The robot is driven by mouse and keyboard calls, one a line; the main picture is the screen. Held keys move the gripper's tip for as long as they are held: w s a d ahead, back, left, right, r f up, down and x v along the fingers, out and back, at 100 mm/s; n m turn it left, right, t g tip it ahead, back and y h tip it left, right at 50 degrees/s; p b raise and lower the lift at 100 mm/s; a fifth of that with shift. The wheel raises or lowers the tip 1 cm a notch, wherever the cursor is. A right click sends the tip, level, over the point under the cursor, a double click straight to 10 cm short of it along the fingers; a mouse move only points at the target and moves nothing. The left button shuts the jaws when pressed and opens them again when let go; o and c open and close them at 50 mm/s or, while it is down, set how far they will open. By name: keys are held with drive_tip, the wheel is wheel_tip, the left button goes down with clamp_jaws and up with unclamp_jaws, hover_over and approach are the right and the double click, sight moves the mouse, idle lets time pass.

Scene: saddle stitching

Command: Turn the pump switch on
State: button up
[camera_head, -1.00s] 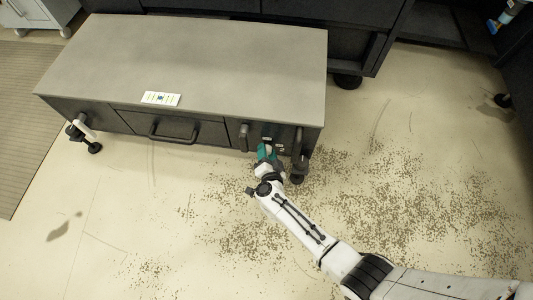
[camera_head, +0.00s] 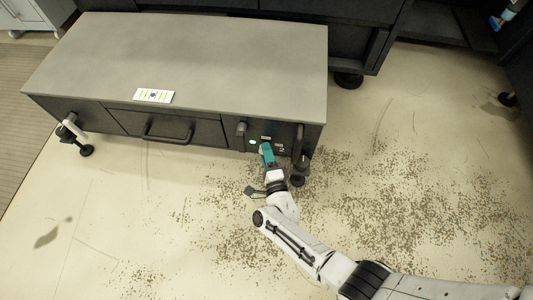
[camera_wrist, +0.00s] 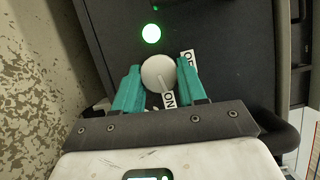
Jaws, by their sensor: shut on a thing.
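The pump switch (camera_wrist: 158,73) is a round, pale grey knob on the dark front panel of the bench, seen in the wrist view. The teal fingers of my gripper (camera_wrist: 160,70) stand on either side of it and are shut on it. An ON label (camera_wrist: 169,99) lies near the knob's lower edge, where its pointer mark seems to face. An OFF label (camera_wrist: 188,61) is to its right, partly behind a finger. A round light (camera_wrist: 151,34) glows green above the knob. In the head view my gripper (camera_head: 266,148) is at the panel and hides the knob.
The grey bench (camera_head: 190,60) has a drawer handle (camera_head: 168,138) left of my gripper and a dark upright handle (camera_head: 298,141) just right of it. A white card (camera_head: 154,96) lies on the bench top. Brown specks (camera_head: 400,210) cover the floor at the right.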

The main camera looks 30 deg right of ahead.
drive_tip(key=shift+f+m+t, duration=0.1)
drive_tip(key=shift+m+t, duration=0.2)
drive_tip(key=shift+m, duration=0.6)
drive_tip(key=o, duration=1.1)
drive_tip(key=shift+c, duration=0.2)
drive_tip(key=p+v, duration=0.2)
drive_tip(key=v, duration=0.9)
drive_tip(key=shift+f, duration=0.15)
drive_tip(key=shift+w, duration=0.2)
